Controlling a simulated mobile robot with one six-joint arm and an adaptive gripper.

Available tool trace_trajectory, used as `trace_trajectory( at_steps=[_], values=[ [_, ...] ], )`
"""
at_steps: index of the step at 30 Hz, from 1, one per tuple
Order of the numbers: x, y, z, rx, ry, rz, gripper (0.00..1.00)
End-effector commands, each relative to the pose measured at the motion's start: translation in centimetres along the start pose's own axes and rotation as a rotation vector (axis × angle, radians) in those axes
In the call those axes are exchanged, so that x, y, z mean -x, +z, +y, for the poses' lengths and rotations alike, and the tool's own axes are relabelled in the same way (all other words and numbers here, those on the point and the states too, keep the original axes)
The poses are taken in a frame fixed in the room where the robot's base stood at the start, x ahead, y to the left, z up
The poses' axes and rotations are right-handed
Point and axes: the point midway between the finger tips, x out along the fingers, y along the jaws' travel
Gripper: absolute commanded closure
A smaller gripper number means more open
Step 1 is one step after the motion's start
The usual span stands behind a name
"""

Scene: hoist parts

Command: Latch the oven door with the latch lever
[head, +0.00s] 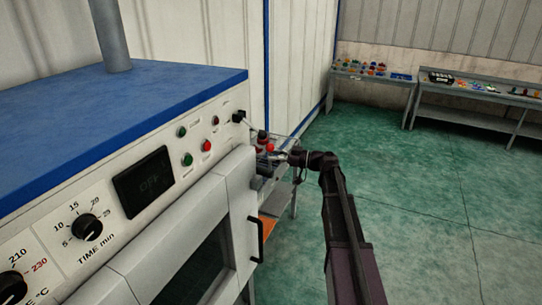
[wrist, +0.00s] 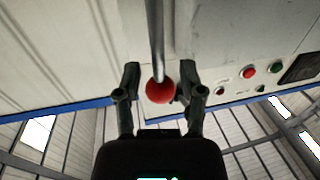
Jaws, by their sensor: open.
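The oven (head: 150,135) has a blue top and a pale front with knobs, a dark display and small buttons. Its door (head: 237,190) has a dark window and a black handle (head: 258,240); I cannot tell if it is fully closed. The latch lever shows in the wrist view as a metal rod (wrist: 156,40) ending in a red ball (wrist: 160,90). My gripper (wrist: 160,76) is open, with one finger on each side of the ball and gaps visible. In the head view my gripper (head: 281,152) is beyond the panel's right end, small and partly unclear.
A shelf stand (head: 283,195) with small items stands just beyond the oven, close to my gripper. Two grey workbenches (head: 372,78) (head: 480,103) with coloured parts stand at the far wall. The green floor (head: 420,190) to the right is clear.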

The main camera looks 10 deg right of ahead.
Motion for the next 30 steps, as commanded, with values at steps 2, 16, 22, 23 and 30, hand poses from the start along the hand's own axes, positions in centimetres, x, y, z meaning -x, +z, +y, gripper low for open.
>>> trace_trajectory(
  at_steps=[2,16,22,23,30],
  values=[
    [-0.8,0.0,0.0,0.0,-0.001,0.0,0.49],
    [-1.7,0.0,0.0,0.0,0.0,0.0,0.49],
    [-1.7,0.0,0.0,0.0,0.0,0.0,0.99],
    [-1.7,0.0,0.0,0.0,0.0,0.0,1.0],
    [-1.6,0.0,0.0,0.001,-0.001,0.0,1.0]
  ],
)
